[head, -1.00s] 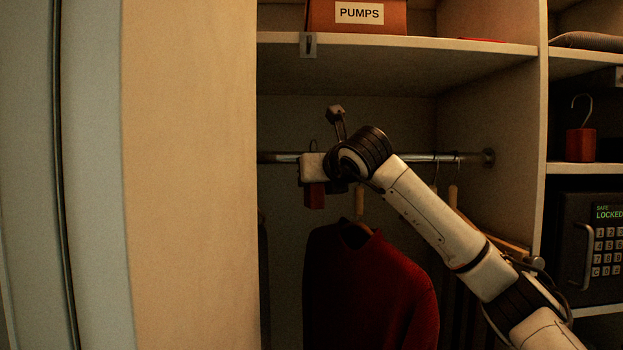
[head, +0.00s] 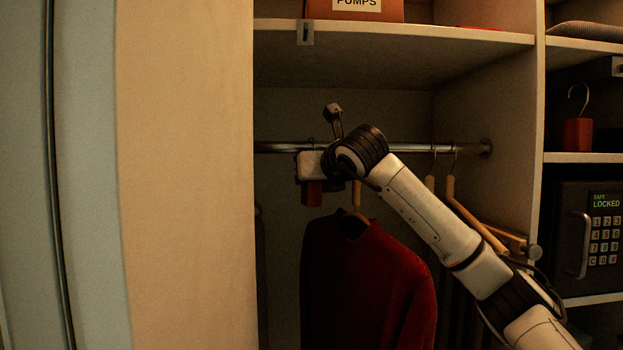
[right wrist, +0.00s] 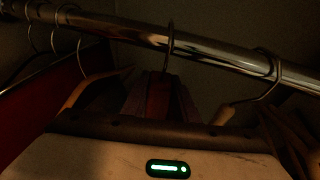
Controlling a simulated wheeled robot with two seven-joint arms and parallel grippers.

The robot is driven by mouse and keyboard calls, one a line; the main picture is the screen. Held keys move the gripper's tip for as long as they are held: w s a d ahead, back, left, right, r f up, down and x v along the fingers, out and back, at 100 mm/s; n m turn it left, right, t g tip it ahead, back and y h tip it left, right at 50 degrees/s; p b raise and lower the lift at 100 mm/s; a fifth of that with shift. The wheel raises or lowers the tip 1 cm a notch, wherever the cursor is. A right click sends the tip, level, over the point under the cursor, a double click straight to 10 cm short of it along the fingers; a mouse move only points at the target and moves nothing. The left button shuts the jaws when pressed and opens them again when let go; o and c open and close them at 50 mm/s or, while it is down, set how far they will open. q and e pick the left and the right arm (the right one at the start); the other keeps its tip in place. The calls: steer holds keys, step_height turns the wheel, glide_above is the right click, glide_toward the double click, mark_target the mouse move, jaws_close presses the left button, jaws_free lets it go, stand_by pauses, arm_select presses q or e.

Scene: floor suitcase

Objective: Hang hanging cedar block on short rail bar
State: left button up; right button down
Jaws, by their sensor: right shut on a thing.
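My right gripper (head: 313,178) is just below the rail bar (head: 275,148) and shut on a small red-brown cedar block (head: 312,195), whose lower part shows beneath it. In the right wrist view the block (right wrist: 160,97) sits upright between the dark fingers. Its metal hook (right wrist: 170,42) rises across the shiny rail (right wrist: 215,52) and appears to loop over it; whether it bears on the bar I cannot tell. My left gripper is not in view.
A red garment (head: 365,275) hangs below my gripper. Wooden hangers (head: 451,188) hang to the right. A similar hooked block (head: 578,133) stands on the right shelf above a safe (head: 590,235). A shelf (head: 390,50) with a PUMPS box (head: 355,12) is overhead.

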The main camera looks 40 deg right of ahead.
steer(key=shift+f, duration=0.15)
steer(key=c, duration=1.3)
jaws_free()
steer(key=shift+c, duration=0.2)
steer(key=b+v, duration=0.1)
steer(key=v, duration=0.9)
steer(key=shift+b, duration=0.4)
steer(key=shift+s, duration=0.2)
